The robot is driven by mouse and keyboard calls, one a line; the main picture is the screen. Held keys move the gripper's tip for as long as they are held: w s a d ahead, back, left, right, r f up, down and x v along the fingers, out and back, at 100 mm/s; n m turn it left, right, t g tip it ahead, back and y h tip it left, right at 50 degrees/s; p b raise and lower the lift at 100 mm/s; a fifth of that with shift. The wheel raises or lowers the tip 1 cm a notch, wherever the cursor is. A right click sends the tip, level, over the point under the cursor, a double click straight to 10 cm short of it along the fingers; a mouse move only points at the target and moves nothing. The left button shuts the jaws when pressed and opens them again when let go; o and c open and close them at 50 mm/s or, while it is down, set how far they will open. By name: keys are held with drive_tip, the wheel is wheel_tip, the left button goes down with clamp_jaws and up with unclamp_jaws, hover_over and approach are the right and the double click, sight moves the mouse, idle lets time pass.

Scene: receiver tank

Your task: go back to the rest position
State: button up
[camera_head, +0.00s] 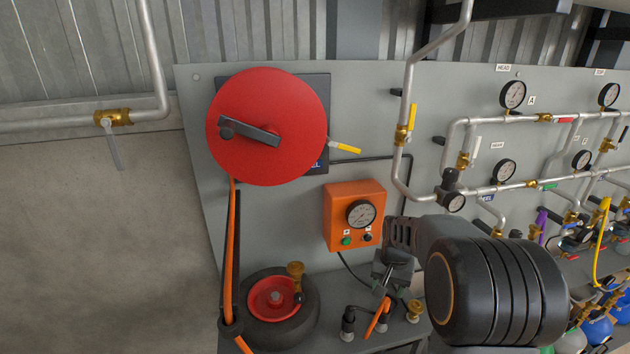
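My gripper (382,288) points down in front of the panel, below and right of the orange gauge box (338,232). It is small and dark here, and I cannot tell whether its fingers are open or shut. An orange hose end (377,318) shows just below the fingertips; I cannot tell whether they touch. My black arm joint fills the lower right middle and hides part of the panel and bench behind it.
A red hose reel (267,127) hangs on the grey panel (365,100). A wheel with a red hub (268,298) lies below it, with a brass fitting on top. Pipes, gauges (513,94) and valves cover the right side. Blue cylinders (597,330) stand lower right.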

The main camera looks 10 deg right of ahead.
drive_tip(key=s+a+r+n+t, duration=0.2)
drive_tip(key=s+a+r, duration=0.2)
drive_tip(key=s, duration=0.3)
drive_tip(key=s+a+r+n+t, duration=0.1)
drive_tip(key=s+a+r+n, duration=0.2)
drive_tip(key=s+a+r, duration=0.2)
drive_tip(key=shift+s+n+t, duration=0.3)
drive_tip(key=shift+s+t, duration=0.1)
drive_tip(key=shift+s, duration=1.4)
